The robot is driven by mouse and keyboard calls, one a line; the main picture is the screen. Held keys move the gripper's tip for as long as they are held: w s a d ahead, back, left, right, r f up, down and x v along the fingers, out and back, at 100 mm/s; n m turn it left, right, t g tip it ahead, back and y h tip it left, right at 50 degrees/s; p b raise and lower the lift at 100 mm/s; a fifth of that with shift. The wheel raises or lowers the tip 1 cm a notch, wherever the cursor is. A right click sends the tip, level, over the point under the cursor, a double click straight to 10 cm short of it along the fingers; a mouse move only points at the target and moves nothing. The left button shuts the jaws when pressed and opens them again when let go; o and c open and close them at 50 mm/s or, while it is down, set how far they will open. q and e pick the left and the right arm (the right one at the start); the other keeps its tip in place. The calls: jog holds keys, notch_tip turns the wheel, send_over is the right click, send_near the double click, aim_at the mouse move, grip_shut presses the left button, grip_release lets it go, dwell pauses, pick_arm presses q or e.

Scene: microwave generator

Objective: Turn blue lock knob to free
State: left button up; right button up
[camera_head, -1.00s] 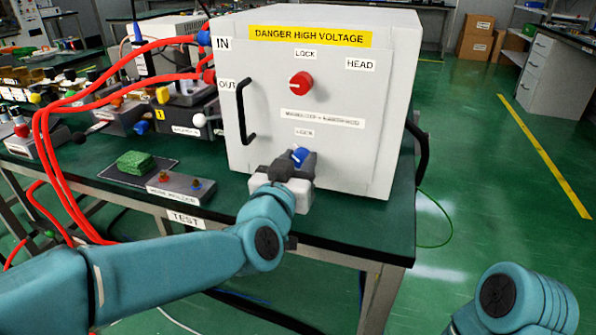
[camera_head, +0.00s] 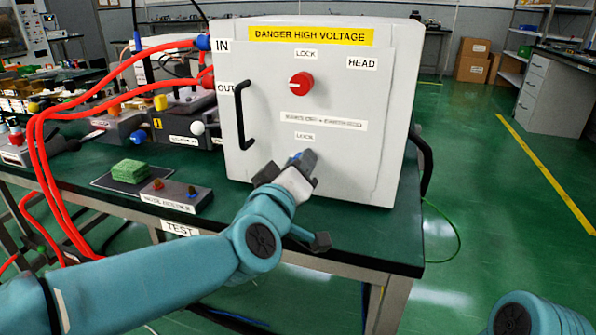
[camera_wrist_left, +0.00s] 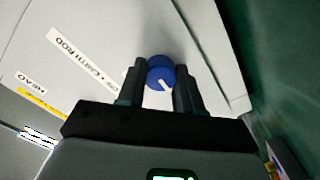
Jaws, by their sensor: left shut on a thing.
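The blue lock knob (camera_wrist_left: 160,76) is on the lower front of the white high-voltage box (camera_head: 370,160), under a LOCK label. In the left wrist view it sits between the two dark fingers, and its white mark points down and to the right. My left gripper (camera_wrist_left: 160,90) is shut on it. In the head view my left gripper (camera_head: 294,172) is rolled and covers most of the knob (camera_head: 296,157). A red knob (camera_head: 301,86) is higher on the same panel. My right gripper is out of view; only part of the right arm shows at the bottom right.
A black handle (camera_head: 243,115) stands out from the panel's left side. Red cables (camera_head: 75,110) run from the box's left side over the bench. A green block (camera_head: 132,171) and small grey holder (camera_head: 177,196) sit to the left on the green bench.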

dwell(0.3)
pick_arm(q)
jog(key=o, duration=1)
jog(key=shift+o, duration=0.2)
jog(key=shift+s, duration=0.1)
jog(key=p+v, duration=0.3)
jog(key=v, duration=1.3)
